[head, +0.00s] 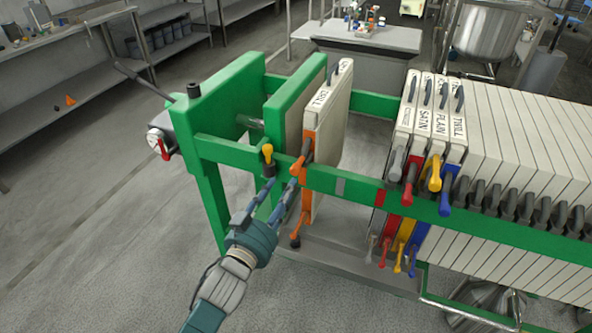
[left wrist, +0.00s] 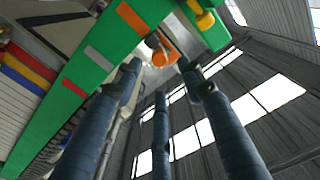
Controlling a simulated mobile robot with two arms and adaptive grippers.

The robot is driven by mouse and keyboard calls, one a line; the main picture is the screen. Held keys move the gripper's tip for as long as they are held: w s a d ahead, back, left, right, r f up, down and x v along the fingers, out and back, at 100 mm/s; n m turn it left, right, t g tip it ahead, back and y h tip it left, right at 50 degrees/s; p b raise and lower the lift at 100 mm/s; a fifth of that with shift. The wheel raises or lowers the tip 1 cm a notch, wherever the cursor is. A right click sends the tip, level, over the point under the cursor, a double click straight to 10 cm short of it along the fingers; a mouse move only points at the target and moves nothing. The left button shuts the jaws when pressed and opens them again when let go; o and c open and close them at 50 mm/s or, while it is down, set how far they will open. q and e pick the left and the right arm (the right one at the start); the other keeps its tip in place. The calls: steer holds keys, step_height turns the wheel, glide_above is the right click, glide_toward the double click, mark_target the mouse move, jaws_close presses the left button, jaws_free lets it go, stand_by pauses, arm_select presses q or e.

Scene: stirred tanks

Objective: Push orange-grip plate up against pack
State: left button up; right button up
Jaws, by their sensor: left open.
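The orange-grip plate (head: 327,125) is cream with an orange front edge and stands alone in the green press frame, in the head view. Its orange grip (head: 300,165) sits at the near rail, and an orange grip also shows past my fingertips in the left wrist view (left wrist: 165,55). The pack (head: 500,125) stands to the right, with a wide gap between. Its nearest plates have grey, red, yellow and blue grips. My left gripper (head: 281,186) is open, with its fingers just left of and below the orange grip; it is empty in the left wrist view (left wrist: 161,80). Contact cannot be told.
The green near rail (head: 345,187) runs across in front of the plates. A green pressing plate (head: 290,100) stands left of the orange-grip plate. A yellow knob (head: 267,153) stands by the rail near my fingers. A drip tray (head: 345,262) lies below.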

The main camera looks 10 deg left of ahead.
mark_target(294, 173)
arm_select(q)
steer(key=x, duration=0.9)
steer(key=shift+w+d+f+p, duration=0.1)
steer(key=shift+w+d+p, duration=0.05)
steer(key=shift+w+p, duration=0.25)
steer(key=shift+s, duration=0.1)
jaws_close()
